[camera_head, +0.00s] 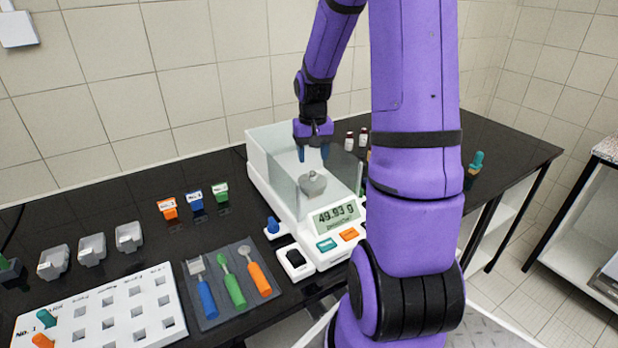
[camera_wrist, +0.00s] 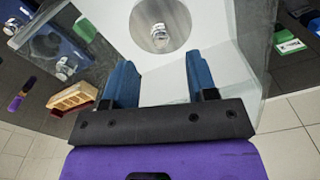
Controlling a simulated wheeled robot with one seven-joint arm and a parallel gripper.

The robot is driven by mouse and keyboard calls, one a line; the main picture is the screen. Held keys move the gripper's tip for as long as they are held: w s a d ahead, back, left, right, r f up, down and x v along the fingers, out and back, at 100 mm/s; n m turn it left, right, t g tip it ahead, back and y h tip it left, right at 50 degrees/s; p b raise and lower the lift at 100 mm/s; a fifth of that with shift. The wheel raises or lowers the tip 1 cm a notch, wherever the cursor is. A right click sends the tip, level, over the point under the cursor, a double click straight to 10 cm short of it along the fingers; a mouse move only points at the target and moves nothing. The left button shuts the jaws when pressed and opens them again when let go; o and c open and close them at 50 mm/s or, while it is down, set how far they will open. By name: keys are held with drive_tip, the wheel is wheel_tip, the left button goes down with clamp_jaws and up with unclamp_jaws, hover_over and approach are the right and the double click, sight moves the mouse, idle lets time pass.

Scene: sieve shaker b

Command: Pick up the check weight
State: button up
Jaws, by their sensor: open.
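The check weight (camera_head: 312,177) is a small shiny metal piece standing on the round grey pan (camera_head: 313,189) of the white balance (camera_head: 295,217). The balance has clear walls around the pan and its display reads about 49.93 g. In the wrist view the check weight (camera_wrist: 160,37) sits on the pan, beyond the fingertips and roughly midway between them. My gripper (camera_head: 313,154) has blue fingers, points down and is open and empty. It is above the weight and apart from it, near the top of the clear walls. It also shows in the wrist view (camera_wrist: 160,72).
Clear walls (camera_head: 277,160) stand close around the gripper. Small bottles (camera_head: 356,139) are behind the balance at right. A grey tray (camera_head: 205,317) with spatulas, a white rack (camera_head: 105,325), coloured labelled blocks (camera_head: 194,200) and grey holders (camera_head: 91,249) stand to the left.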

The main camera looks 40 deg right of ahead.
sight(312, 171)
drive_tip(key=shift+f, duration=3.15)
clamp_jaws()
drive_tip(key=shift+r, duration=0.15)
